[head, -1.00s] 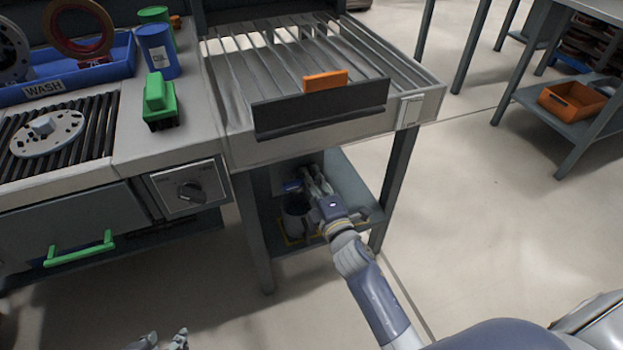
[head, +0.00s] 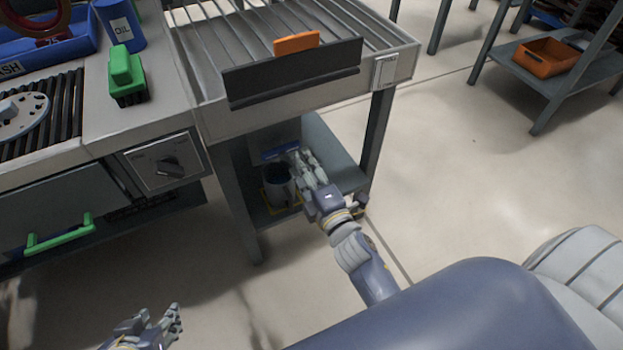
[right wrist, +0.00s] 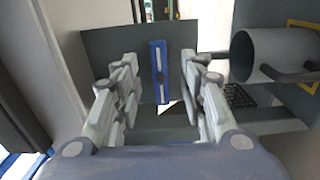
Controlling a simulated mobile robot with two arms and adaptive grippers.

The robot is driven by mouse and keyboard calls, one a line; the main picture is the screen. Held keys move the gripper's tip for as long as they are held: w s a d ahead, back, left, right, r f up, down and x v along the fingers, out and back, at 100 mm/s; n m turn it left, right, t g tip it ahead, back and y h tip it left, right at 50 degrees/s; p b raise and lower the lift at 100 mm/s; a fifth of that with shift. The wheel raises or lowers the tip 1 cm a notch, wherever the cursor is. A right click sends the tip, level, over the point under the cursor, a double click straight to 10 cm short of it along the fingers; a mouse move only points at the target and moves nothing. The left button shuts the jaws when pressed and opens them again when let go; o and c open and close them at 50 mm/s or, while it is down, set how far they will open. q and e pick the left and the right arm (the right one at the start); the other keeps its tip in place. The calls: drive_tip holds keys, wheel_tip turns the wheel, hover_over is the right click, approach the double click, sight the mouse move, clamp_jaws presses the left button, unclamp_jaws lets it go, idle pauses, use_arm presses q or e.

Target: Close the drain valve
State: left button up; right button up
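The drain valve's blue handle (head: 280,151) is under the slatted table, roughly level in the head view, above a grey cup. In the right wrist view the blue handle (right wrist: 160,72) stands upright in the picture with a dark pivot at its middle. My right gripper (head: 297,155) is at the handle's right end. The right wrist view shows its fingers (right wrist: 162,90) open, one on each side of the handle, with gaps on both sides. My left gripper (head: 155,322) is low in the head view, open and empty, far from the valve.
The grey cup (right wrist: 275,55) stands beside the valve, inside a yellow outline on the lower shelf (head: 335,165). The table legs (head: 375,135) and slatted top (head: 225,55) frame the space. A dial panel (head: 165,162) and green handle (head: 60,236) are left.

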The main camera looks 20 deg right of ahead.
drive_tip(key=shift+s, duration=2.45)
drive_tip(key=shift+d, duration=0.1)
